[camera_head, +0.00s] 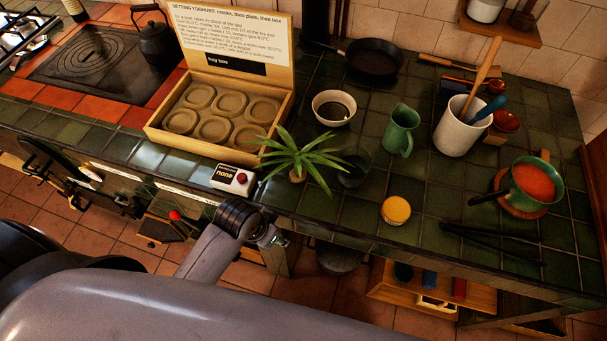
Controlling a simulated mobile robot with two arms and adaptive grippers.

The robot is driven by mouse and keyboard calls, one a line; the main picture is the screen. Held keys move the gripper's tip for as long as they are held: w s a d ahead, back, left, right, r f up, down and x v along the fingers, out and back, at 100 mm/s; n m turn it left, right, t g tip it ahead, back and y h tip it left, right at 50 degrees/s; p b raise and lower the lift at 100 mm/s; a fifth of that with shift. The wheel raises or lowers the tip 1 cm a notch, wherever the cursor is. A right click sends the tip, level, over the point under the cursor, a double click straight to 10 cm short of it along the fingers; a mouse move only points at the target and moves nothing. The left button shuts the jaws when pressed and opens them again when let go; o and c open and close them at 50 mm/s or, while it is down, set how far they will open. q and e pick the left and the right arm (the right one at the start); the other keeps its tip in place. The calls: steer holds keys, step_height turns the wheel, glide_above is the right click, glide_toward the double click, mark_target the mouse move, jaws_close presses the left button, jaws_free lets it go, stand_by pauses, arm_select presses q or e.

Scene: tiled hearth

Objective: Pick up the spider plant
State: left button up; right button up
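The spider plant (303,157) has long, thin green leaves spreading from a small tan base. It stands upright near the front edge of the green tiled counter (400,212), right of the white box with a red button. My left arm comes in from the lower left. Its end, with my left gripper (276,239), is below and slightly left of the plant, in front of the counter edge and apart from the plant. The fingers are too small and turned away to tell whether they are open. My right gripper is not in view.
Near the plant are a button box (235,180), a wooden tray of round pieces (219,112), a bowl (334,107), a dark clear glass (353,168) and a green jug (401,130). A yellow-lidded jar (396,210) stands to the right. Some bare tile lies between the plant and jar.

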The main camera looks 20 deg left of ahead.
arm_select(q)
steer(key=w+d+r+m+h, duration=0.1)
steer(key=w+d+r+m, duration=0.2)
steer(key=r, duration=0.7)
step_height(320, 180, up, 16)
steer(key=m+g+y, duration=0.3)
steer(key=m, duration=0.8)
glide_above(298, 152)
step_height(298, 152, down, 12)
steer(key=p, duration=0.3)
steer(key=shift+w, duration=0.1)
steer(key=shift+f+p, duration=0.6)
steer(key=shift+p, duration=0.05)
steer(key=f, duration=0.2)
steer(key=f+p, duration=0.1)
steer(key=shift+s+f, duration=0.35)
steer(key=shift+f, duration=0.3)
